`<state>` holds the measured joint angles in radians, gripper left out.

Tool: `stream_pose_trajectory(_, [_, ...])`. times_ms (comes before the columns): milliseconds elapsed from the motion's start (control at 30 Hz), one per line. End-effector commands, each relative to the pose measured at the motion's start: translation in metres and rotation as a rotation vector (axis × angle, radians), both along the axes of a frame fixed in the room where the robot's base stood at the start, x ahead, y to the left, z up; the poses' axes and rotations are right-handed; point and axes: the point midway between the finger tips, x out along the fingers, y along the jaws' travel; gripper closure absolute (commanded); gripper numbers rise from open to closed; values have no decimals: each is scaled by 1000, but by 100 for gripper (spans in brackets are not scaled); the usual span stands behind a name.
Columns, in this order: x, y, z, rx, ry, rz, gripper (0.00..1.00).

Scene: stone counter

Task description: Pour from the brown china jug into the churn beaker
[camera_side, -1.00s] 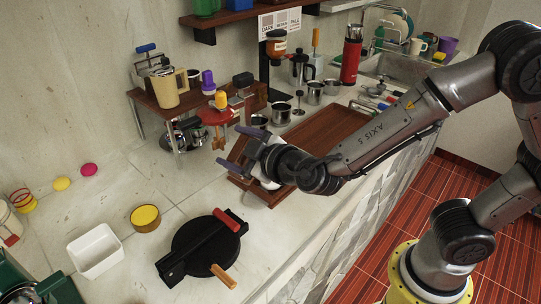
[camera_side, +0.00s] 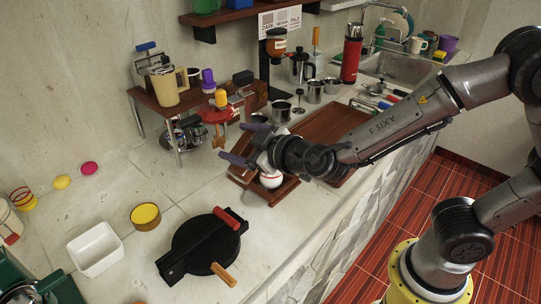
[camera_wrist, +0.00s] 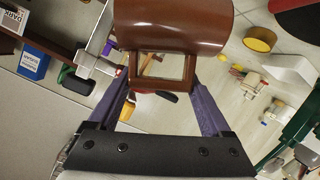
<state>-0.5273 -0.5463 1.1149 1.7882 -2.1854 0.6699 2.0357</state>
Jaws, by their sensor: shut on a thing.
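The brown china jug (camera_wrist: 172,25) fills the top middle of the wrist view, with its square handle loop toward me. My gripper (camera_wrist: 160,82) has its two purple fingers on either side of this handle and is shut on it. A small white rounded thing with a red band (camera_side: 271,179) shows just below my gripper. I cannot tell for sure which vessel is the churn beaker. The jug's inside is hidden.
A brown board (camera_side: 333,125) lies along the counter. Metal cups (camera_side: 282,112) stand behind it. A black round iron (camera_side: 207,247), yellow bowl (camera_side: 145,217) and white tub (camera_side: 96,250) are nearer.

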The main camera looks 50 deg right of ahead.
Motion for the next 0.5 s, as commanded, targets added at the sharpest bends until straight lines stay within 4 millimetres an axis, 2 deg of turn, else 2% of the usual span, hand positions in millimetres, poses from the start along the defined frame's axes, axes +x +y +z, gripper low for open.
stream_pose_trajectory(500, [1, -8, 10, 105, 6, -2, 100])
